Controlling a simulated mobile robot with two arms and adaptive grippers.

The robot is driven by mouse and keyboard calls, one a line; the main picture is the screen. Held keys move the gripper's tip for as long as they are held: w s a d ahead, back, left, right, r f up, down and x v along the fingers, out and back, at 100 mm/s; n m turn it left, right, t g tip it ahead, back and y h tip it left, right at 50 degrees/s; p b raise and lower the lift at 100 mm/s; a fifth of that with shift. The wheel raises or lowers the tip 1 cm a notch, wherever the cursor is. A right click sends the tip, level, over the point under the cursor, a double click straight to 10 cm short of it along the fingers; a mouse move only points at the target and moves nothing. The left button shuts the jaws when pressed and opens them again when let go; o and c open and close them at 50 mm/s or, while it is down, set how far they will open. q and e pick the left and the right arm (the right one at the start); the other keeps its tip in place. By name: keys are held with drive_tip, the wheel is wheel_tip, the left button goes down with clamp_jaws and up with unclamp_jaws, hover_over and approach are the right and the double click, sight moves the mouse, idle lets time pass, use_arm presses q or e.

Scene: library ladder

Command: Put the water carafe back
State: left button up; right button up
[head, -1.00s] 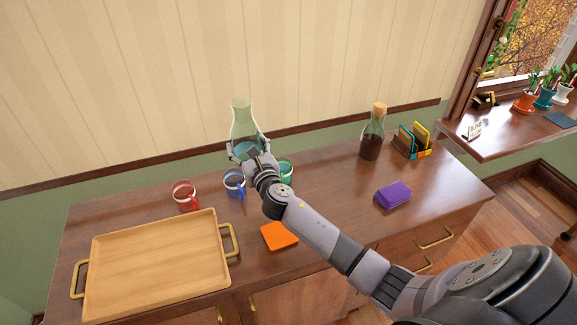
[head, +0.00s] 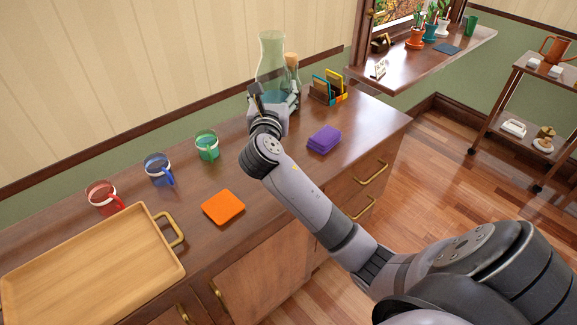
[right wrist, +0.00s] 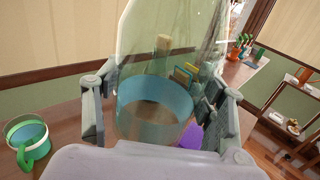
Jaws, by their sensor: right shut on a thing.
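The water carafe (head: 270,56) is clear greenish glass with blue water low inside. My right gripper (head: 272,100) is shut around its lower body and holds it upright over the back of the wooden counter, in front of a corked bottle. In the right wrist view the carafe (right wrist: 165,60) fills the middle, with the fingers of my right gripper (right wrist: 160,105) on both sides of it. The carafe's base is hidden by the gripper, so I cannot tell how high it is above the counter. My left gripper is not in view.
Red (head: 103,197), blue (head: 159,170) and green (head: 207,145) mugs stand along the counter. A wooden tray (head: 95,265) is at left. An orange pad (head: 223,207) and purple stack (head: 324,139) lie in front. The corked bottle (head: 292,68) and a colourful holder (head: 328,90) are close by the carafe.

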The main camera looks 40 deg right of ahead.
drive_tip(key=shift+d+f+b, duration=0.1)
drive_tip(key=shift+f+b, duration=1.55)
drive_tip(key=shift+f, duration=8.15)
drive_tip(key=shift+s, duration=0.1)
drive_tip(key=o, duration=1.9)
drive_tip(key=shift+f, duration=0.25)
drive_tip(key=shift+o, duration=0.2)
drive_tip(key=shift+s+r, duration=0.1)
drive_tip(key=shift+s, duration=0.05)
drive_tip(key=v, duration=1.2)
